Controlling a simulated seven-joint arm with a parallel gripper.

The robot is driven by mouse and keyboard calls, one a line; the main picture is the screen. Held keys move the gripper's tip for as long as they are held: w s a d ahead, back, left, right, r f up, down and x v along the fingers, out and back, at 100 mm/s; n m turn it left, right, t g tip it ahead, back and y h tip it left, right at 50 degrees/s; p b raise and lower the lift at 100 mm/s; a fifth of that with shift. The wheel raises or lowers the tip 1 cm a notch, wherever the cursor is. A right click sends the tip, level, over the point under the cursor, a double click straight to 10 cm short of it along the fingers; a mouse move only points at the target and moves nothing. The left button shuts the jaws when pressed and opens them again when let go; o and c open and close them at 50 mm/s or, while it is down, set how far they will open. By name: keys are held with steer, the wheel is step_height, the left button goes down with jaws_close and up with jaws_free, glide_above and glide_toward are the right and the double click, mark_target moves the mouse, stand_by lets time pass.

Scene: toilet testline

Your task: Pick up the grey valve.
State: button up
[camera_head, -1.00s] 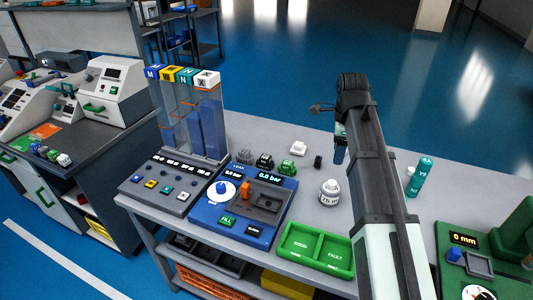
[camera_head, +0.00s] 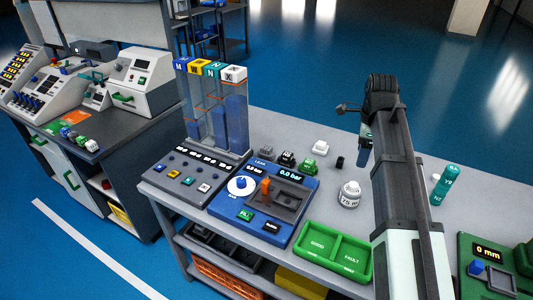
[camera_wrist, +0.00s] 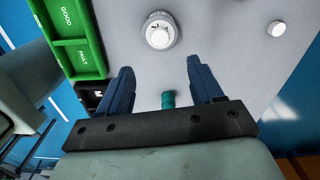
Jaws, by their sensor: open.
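The grey valve (camera_head: 266,152) is a small blocky part on the bench in the head view. It stands at the left end of a row, beside a black valve (camera_head: 286,158) and a green valve (camera_head: 308,165), behind the blue leak station (camera_head: 225,205). I cannot make out the grey valve in the wrist view. My gripper (camera_wrist: 160,72) is open, with its two blue fingers apart and no part held in them. In the head view my gripper (camera_head: 365,150) hangs above the bench, well to the right of the grey valve.
A white round jar (camera_head: 349,194) stands between the valves and my arm; it also shows in the wrist view (camera_wrist: 160,31). A green GOOD/FAULT tray (camera_head: 333,252) lies in front. Clear tubes (camera_head: 220,115) rise left of the valves.

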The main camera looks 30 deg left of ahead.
steer(key=w+a, duration=0.3)
steer(key=a, duration=0.4)
steer(key=w+a, duration=0.3)
steer(key=a, duration=0.4)
steer(key=m+y, duration=0.1)
steer(key=m, duration=0.1)
glide_toward(267, 147)
step_height(267, 147, down, 5)
steer(key=shift+s+d+f, duration=0.1)
steer(key=shift+d+f, duration=0.05)
steer(key=shift+a+f, duration=0.2)
steer(key=shift+f, duration=0.7)
steer(key=shift+a+f, duration=0.2)
steer(key=shift+f, duration=0.7)
steer(key=shift+a+f, duration=0.25)
steer(key=shift+f, duration=0.65)
steer(key=c, duration=1.1)
steer(key=shift+c, duration=0.2)
steer(key=shift+r, duration=0.15)
